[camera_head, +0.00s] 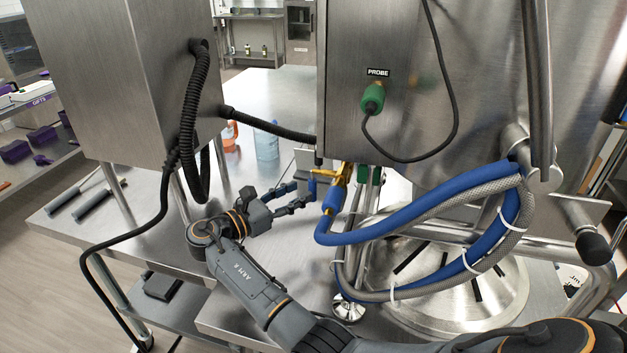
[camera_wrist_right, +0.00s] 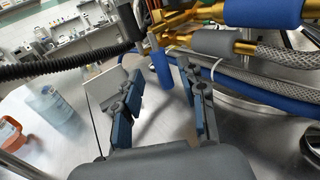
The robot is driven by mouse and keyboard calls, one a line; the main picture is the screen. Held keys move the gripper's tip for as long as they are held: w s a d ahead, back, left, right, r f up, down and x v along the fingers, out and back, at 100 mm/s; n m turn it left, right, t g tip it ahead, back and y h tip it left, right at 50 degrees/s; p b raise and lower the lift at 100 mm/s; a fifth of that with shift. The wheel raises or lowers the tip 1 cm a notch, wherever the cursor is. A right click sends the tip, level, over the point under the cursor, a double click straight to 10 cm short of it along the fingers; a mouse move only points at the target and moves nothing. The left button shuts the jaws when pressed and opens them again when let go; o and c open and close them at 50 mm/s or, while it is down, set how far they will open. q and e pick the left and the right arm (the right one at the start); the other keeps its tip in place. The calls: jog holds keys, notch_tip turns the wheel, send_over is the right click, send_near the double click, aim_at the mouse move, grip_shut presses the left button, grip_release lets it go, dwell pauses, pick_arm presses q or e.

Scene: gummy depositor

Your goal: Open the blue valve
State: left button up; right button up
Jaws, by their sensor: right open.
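The blue valve handle (camera_head: 312,187) hangs below the brass fittings (camera_head: 345,172) at the middle of the head view. In the right wrist view the blue handle (camera_wrist_right: 160,68) stands near upright, between and just beyond the fingertips. My right gripper (camera_head: 302,195) is open and empty, with its fingertips close to the handle's left side in the head view. In the right wrist view its two blue-padded fingers (camera_wrist_right: 162,82) are spread on either side of the handle's line. I cannot tell whether they touch it. My left gripper is not in view.
A blue hose (camera_head: 400,218) and a grey braided hose (camera_head: 425,215) loop to the right of the valve. The steel machine with the green probe plug (camera_head: 373,97) stands above. A black corrugated hose (camera_head: 187,120) hangs at left. A clear bottle (camera_head: 267,143) stands on the table behind.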

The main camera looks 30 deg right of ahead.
aim_at(311, 185)
jog(key=d, duration=0.3)
jog(key=d+p, duration=0.1)
jog(key=d, duration=0.1)
jog(key=shift+w+r, duration=0.1)
jog(key=shift+w, duration=0.2)
jog(key=shift+d, duration=0.25)
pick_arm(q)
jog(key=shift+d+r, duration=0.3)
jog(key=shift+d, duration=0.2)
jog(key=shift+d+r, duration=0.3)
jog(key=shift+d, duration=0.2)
pick_arm(e)
jog(key=shift+d, duration=0.1)
grip_shut()
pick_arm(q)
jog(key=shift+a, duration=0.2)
